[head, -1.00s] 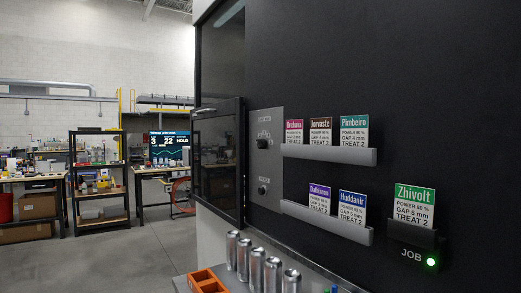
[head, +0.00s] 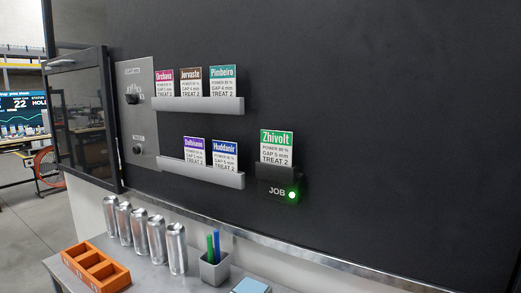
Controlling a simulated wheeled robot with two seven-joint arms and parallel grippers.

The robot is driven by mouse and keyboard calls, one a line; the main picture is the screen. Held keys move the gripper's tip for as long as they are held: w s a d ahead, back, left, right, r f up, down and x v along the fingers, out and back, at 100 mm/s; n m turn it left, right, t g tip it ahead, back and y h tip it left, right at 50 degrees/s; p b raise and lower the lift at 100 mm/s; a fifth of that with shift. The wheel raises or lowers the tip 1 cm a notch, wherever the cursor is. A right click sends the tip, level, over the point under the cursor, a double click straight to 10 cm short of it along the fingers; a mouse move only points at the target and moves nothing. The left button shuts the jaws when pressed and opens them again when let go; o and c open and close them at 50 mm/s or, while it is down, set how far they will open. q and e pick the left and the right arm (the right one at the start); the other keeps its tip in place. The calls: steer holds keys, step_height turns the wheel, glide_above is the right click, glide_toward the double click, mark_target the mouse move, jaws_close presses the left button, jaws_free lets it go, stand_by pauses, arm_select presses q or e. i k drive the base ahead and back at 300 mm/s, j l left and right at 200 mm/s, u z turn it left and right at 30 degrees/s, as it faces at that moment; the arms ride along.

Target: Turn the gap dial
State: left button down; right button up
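The grey control plate (head: 138,115) is on the black machine wall, left of the card racks. It carries an upper black knob (head: 131,98) with scale marks around it and a lower black knob (head: 137,149); their labels are too small to read surely. The green-topped Zhivolt card (head: 277,148) stands in the JOB holder (head: 277,181) and reads GAP 5 mm and TREAT 2; its power line is small. A green light (head: 292,195) glows on the holder. Neither of my grippers is in view.
Cards stand in an upper rack (head: 198,105) and a lower rack (head: 201,174). A framed door (head: 84,120) stands left of the plate. Below, a bench holds several silver cans (head: 157,239), an orange crate (head: 97,265) and a pen cup (head: 214,269).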

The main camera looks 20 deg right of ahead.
mark_target(132, 99)
steer(key=i+j+z, duration=0.1)
steer(key=j, duration=0.25)
steer(key=i+j, duration=0.3)
steer(key=i+j+z, duration=0.15)
steer(key=j, duration=0.3)
